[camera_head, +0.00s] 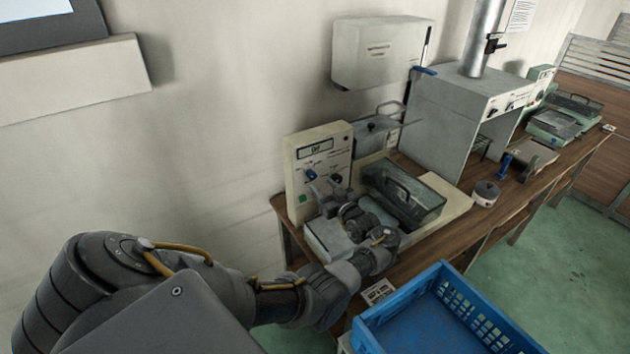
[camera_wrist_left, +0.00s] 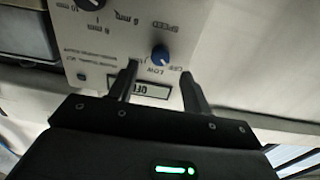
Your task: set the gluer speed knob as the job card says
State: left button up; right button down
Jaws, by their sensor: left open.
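The gluer's pale front panel (camera_head: 322,165) stands upright on the bench, with a small display that appears to read OFF. The blue speed knob (camera_head: 310,174) is at the panel's left; in the left wrist view the knob (camera_wrist_left: 160,55) appears upside down beside SPEED, OFF and LOW labels. Its pointer is too small to read. My left gripper (camera_head: 328,190) is open in front of the panel. In the left wrist view its fingertips (camera_wrist_left: 160,70) lie either side of the knob's near edge; I cannot tell if they touch it.
A second, dark knob (camera_head: 337,178) sits right of the blue one, with a mm scale. A glass-sided tray (camera_head: 437,210) stands right of my gripper. A blue crate (camera_head: 392,332) is at the front. A grey hood (camera_head: 450,100) stands further back.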

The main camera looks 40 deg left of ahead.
aim_at(313, 177)
pick_arm(q)
jog(key=b+x, duration=0.1)
jog(key=x, duration=0.3)
jog(key=shift+w+a+f, duration=0.1)
jog(key=shift+a+f, duration=0.05)
jog(key=shift+a, duration=0.15)
jog(key=shift+w+a, duration=0.2)
jog(key=shift+a, duration=0.5)
jog(key=c, duration=1)
